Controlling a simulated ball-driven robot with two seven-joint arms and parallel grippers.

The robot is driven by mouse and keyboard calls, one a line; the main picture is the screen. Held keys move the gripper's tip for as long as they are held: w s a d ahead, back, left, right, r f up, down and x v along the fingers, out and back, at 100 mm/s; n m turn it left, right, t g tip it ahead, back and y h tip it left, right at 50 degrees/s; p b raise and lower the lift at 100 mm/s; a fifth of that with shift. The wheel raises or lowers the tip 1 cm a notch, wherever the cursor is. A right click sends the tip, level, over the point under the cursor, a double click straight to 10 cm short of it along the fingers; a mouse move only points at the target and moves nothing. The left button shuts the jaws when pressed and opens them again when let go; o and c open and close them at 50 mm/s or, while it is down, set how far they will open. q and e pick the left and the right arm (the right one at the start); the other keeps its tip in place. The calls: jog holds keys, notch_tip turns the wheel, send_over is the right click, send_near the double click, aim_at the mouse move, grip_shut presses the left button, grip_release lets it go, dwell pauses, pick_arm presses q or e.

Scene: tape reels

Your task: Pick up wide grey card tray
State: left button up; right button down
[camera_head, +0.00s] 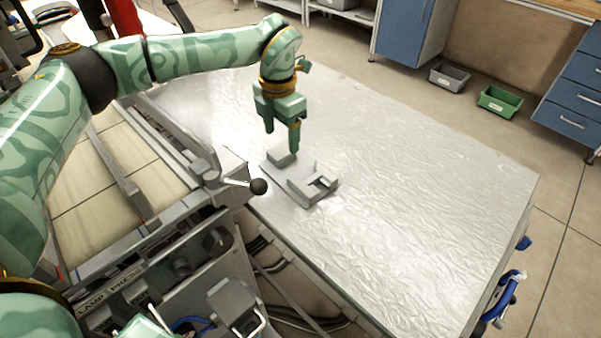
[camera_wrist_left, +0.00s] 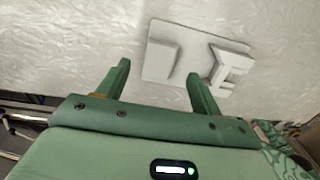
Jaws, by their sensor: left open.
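The wide grey card tray (camera_head: 289,178) lies on the metal-topped table near its left edge. It has a flat base with a raised block at one end and a notched raised part at the other. My left gripper (camera_head: 282,142) points down over the block end of the tray, open and empty. In the left wrist view the tray (camera_wrist_left: 194,61) lies beyond the fingertips of my left gripper (camera_wrist_left: 157,70), slightly to the right. No contact shows; the exact height above the tray is hard to tell. My right gripper is not in view.
The wrinkled silver table top (camera_head: 420,190) is clear to the right of the tray. A clamp press (camera_head: 150,255) with a black-knobbed lever (camera_head: 258,186) stands close at the left. Grey (camera_head: 449,76) and green (camera_head: 499,101) bins sit on the floor behind.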

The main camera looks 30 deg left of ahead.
aim_at(281, 151)
pick_arm(q)
notch_tip(281, 151, down, 5)
jog(key=shift+f+b, duration=0.1)
jog(key=shift+b, duration=1)
jog(key=shift+s+r, duration=0.1)
jog(key=shift+r, duration=0.1)
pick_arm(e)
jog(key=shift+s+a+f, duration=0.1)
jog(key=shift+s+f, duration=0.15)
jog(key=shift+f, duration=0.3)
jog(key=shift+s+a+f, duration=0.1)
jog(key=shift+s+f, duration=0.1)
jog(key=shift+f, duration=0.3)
pick_arm(q)
jog(key=c, duration=1.2)
